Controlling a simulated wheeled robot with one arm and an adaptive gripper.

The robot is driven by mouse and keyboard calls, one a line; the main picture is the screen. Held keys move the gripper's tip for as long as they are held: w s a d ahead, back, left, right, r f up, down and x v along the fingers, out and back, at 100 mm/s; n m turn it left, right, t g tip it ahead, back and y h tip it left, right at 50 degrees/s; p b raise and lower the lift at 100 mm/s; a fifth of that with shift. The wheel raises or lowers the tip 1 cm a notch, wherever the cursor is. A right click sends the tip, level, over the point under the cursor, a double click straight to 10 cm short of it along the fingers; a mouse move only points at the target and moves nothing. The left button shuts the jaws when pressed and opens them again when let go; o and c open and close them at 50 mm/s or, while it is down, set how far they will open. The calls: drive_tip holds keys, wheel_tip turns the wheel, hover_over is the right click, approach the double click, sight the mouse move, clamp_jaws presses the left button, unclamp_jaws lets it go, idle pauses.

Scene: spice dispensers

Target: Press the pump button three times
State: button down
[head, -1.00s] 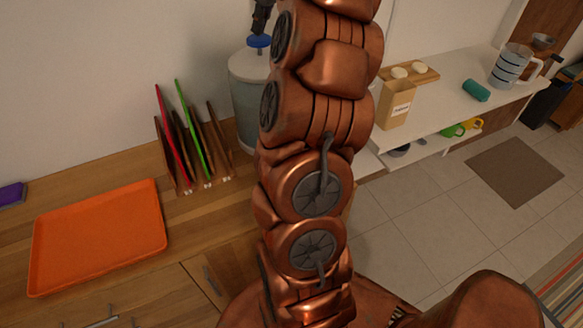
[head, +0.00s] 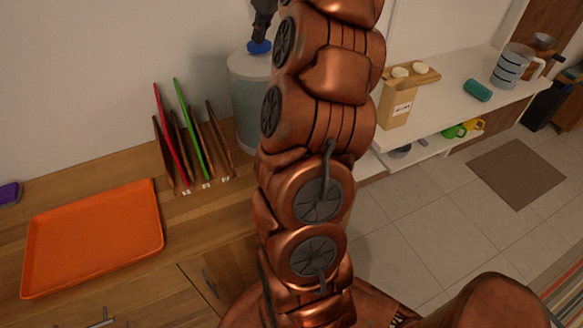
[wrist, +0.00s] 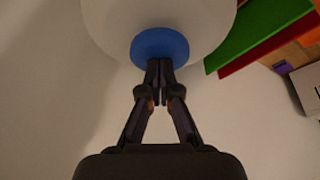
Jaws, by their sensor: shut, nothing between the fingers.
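A large pale dispenser (head: 248,95) stands at the back of the wooden counter, partly hidden behind my arm. Its blue pump button (head: 258,47) sits on top, close to the lid. My gripper (head: 262,38) points down with its tips at the button, apparently touching it. In the wrist view, the round blue button (wrist: 150,44) shows against the white lid (wrist: 205,22). The gripper's fingertips (wrist: 160,66) are together and empty, overlapping the button's edge. The exact contact is hard to see.
A rack with red and green boards (head: 190,140) stands left of the dispenser. An orange tray (head: 92,235) lies at the front left. A white shelf (head: 440,108) with a jug (head: 512,66) and a box (head: 397,108) is at the right.

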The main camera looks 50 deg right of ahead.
idle(0.3)
drive_tip(key=shift+r+p, duration=0.8)
drive_tip(key=shift+r, duration=1.1)
drive_tip(key=shift+f+b, duration=0.35)
drive_tip(key=shift+f, duration=0.1)
drive_tip(key=shift+f, duration=0.35)
drive_tip(key=shift+f+b, duration=0.35)
drive_tip(key=shift+b, duration=0.1)
drive_tip(key=shift+f+b, duration=0.6)
drive_tip(key=shift+f, duration=0.25)
drive_tip(key=shift+r, duration=0.1)
drive_tip(key=shift+r+p, duration=0.95)
drive_tip(key=shift+r, duration=0.95)
